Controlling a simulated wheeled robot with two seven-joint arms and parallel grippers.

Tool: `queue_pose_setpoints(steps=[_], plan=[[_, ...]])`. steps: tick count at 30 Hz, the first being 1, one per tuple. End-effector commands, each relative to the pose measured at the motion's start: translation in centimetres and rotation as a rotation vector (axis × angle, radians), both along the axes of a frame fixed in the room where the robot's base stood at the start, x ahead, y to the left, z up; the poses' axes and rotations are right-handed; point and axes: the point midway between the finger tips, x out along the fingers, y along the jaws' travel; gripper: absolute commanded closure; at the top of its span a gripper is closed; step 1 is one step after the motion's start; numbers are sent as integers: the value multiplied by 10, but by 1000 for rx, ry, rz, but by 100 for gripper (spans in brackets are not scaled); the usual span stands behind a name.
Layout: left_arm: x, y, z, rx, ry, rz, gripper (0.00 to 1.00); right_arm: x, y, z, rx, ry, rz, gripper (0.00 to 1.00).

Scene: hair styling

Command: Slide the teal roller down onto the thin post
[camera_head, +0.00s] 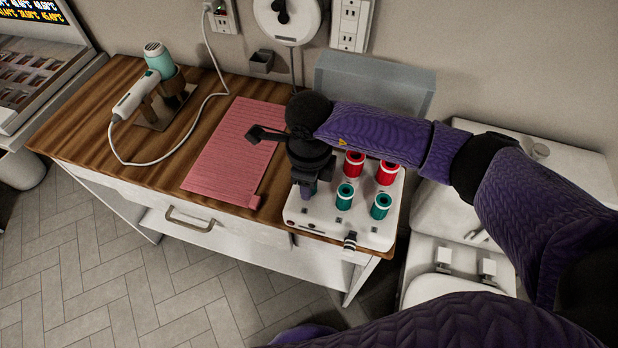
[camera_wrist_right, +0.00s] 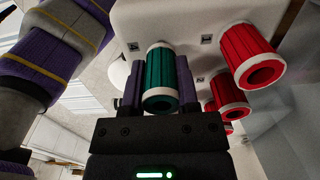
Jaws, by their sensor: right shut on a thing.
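My right gripper (camera_head: 307,190) is over the left part of the white roller box (camera_head: 331,229). In the right wrist view, its two fingers (camera_wrist_right: 160,88) are shut on a teal roller (camera_wrist_right: 161,70) with white end rings. In the head view the gripper mostly hides this roller. Two other teal rollers, a left one (camera_head: 345,197) and a right one (camera_head: 381,207), stand upright on the box. I cannot make out a bare thin post; the gripper may hide it. Whether the held roller touches the box is unclear. My left gripper is not in view.
Two red rollers, one (camera_head: 354,164) and another (camera_head: 388,173), stand at the back of the box. A pink mat (camera_head: 232,152) lies left of it on the wooden counter (camera_head: 75,125). A hair dryer (camera_head: 136,94) rests farther left. A grey bin (camera_head: 375,82) stands behind.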

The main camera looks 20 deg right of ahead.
Motion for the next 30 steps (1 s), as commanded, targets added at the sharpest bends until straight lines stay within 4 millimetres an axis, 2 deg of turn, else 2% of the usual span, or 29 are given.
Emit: queue_pose_setpoints(steps=[23,24,29,30], plan=[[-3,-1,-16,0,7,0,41,0,0,-21,-1,1,0,100],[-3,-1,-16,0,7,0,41,0,0,-20,-1,1,0,57],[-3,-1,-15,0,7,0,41,0,0,-20,0,0,0,23],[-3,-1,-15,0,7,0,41,0,0,-20,0,0,0,20]])
